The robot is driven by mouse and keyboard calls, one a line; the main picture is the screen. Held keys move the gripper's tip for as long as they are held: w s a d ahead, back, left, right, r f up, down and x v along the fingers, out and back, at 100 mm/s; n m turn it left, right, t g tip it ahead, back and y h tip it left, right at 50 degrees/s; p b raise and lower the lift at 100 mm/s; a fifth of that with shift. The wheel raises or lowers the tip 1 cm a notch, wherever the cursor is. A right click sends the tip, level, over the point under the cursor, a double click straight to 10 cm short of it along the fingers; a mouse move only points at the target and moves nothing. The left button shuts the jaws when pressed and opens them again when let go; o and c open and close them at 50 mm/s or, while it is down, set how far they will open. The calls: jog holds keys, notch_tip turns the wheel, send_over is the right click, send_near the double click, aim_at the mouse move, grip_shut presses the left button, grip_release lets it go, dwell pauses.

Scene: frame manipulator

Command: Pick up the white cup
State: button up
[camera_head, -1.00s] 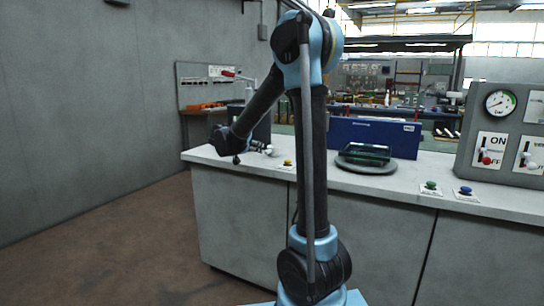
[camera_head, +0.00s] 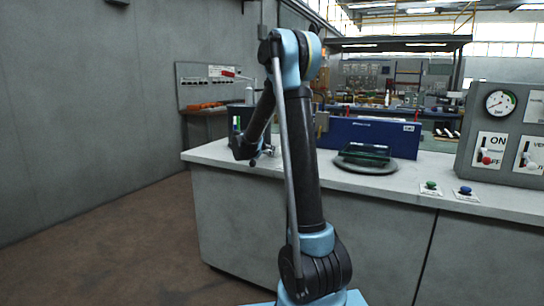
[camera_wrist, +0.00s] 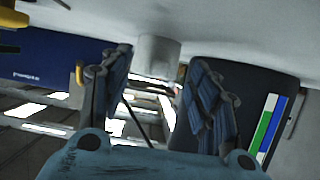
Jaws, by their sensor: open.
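The white cup (camera_wrist: 158,52) shows in the wrist view at top centre, upside down in the picture, against the pale worktop (camera_wrist: 230,28). My gripper (camera_wrist: 160,68) is open, with one finger to each side of the cup in the picture. Nothing is held, and I cannot tell whether the cup lies between the fingertips or just beyond them. In the head view my gripper (camera_head: 264,157) is low over the left part of the worktop, and my arm hides most of this spot. I cannot make out the cup clearly there.
A blue box (camera_head: 372,138) stands on the worktop behind a round plate (camera_head: 362,166) bearing a dark glassy box. Green (camera_head: 431,187) and blue (camera_head: 465,191) buttons and a control panel (camera_head: 505,130) are at right.

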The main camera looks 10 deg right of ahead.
jog(key=x, duration=0.3)
jog(key=shift+w+d, duration=0.2)
jog(key=shift+d, duration=0.1)
jog(key=shift+c, duration=0.3)
grip_shut()
jog(key=shift+r, duration=0.1)
